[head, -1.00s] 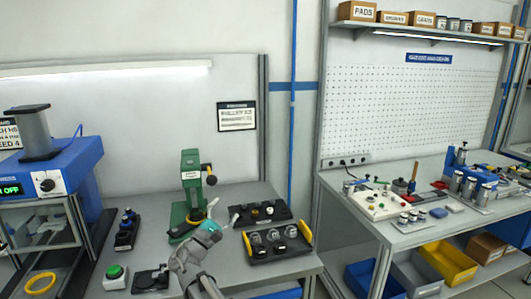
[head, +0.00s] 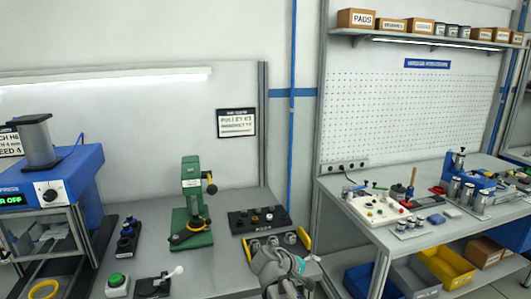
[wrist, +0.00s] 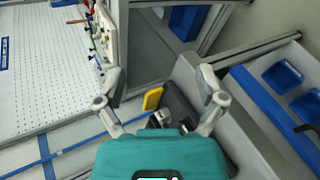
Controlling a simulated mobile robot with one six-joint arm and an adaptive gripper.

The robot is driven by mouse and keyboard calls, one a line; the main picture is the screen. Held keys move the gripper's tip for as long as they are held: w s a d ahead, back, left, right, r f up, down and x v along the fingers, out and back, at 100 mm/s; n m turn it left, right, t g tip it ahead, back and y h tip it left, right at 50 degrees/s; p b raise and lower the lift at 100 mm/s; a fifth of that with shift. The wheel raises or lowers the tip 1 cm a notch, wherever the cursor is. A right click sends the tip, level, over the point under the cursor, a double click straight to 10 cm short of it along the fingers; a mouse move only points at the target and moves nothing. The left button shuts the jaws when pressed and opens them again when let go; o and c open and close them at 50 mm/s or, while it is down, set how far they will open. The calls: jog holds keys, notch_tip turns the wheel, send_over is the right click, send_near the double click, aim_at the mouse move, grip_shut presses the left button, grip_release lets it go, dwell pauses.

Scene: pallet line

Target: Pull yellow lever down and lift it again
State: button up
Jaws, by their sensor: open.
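I cannot surely pick out a yellow lever. The green press (head: 191,196) stands on the left bench, with a dark round knob on its right side and a yellow-orange ring low at its front. A small black base with a white-tipped lever (head: 170,275) lies near the front edge, left of my gripper. My gripper (head: 297,262) is open and empty at the right front of this bench, right of the press and apart from it. It hides part of the tray. In the wrist view, the open fingers (wrist: 162,92) spread over the bench edge with nothing between the tips.
A dark tray with yellow handles (head: 304,240) is close behind my gripper. A black tray of knobs (head: 258,220) sits behind it. The blue machine (head: 60,180) is at far left. The right bench carries a white control box (head: 377,206); blue, grey and yellow bins (head: 446,262) are below.

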jog(key=s+d+f+m+g+y+p, duration=0.1)
jog(key=s+f+m+g+y, duration=0.1)
jog(key=s+y, duration=0.3)
jog(key=s+d+f+m+g+y+p, duration=0.1)
jog(key=s+f+m+g+y+p, duration=0.1)
jog(key=s+m+y, duration=0.3)
jog(key=shift+s+d+f+g, duration=0.45)
jog(key=shift+s+f, duration=0.3)
jog(key=shift+s, duration=0.45)
